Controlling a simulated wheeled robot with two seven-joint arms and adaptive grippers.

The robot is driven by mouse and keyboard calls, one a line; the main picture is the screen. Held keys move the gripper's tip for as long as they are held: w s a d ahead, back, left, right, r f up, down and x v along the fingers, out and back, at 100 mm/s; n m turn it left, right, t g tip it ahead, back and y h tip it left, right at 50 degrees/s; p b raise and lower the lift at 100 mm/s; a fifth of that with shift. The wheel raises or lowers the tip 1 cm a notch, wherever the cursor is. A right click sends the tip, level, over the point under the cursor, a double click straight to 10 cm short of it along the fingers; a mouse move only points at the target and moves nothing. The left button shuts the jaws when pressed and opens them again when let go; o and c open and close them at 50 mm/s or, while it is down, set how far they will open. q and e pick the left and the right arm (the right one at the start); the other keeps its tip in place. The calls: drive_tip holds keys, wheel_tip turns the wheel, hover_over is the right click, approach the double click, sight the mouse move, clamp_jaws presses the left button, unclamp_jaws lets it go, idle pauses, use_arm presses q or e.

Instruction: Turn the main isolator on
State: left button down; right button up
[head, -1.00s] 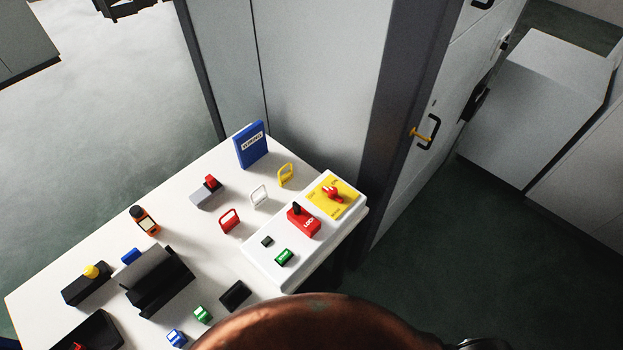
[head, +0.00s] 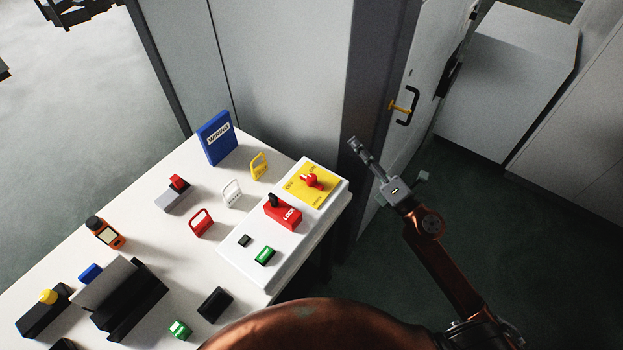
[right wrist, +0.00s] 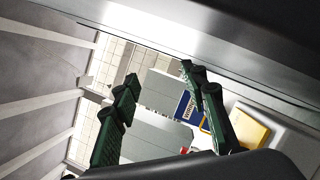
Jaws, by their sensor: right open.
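The main isolator is a red rotary knob (head: 311,180) on a yellow plate (head: 318,197), at the far end of a white panel (head: 233,255). My left gripper is not in view.
A red LOCK block (head: 284,214) with a black stub sits beside the yellow plate. Several padlock-like tags, including a yellow one (head: 258,166), and a blue binder (head: 216,138) stand on the white table (head: 150,215). A grey cabinet post (head: 372,70) rises behind the panel.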

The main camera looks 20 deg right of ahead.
drive_tip(key=a+n+g+y, duration=0.2)
drive_tip(key=a+n+y, duration=0.15)
drive_tip(key=n, duration=0.25)
drive_tip(key=n+g, duration=0.8)
drive_tip(key=n, duration=0.3)
approach(313, 178)
drive_tip(key=shift+w+a+f+h, duration=0.15)
drive_tip(key=shift+w+a+h, duration=0.2)
drive_tip(key=shift+w+a, duration=0.75)
drive_tip(key=x, duration=0.7)
drive_tip(key=shift+a+f, duration=0.2)
drive_tip(key=shift+f, duration=0.1)
drive_tip(key=shift+g, duration=0.3)
clamp_jaws()
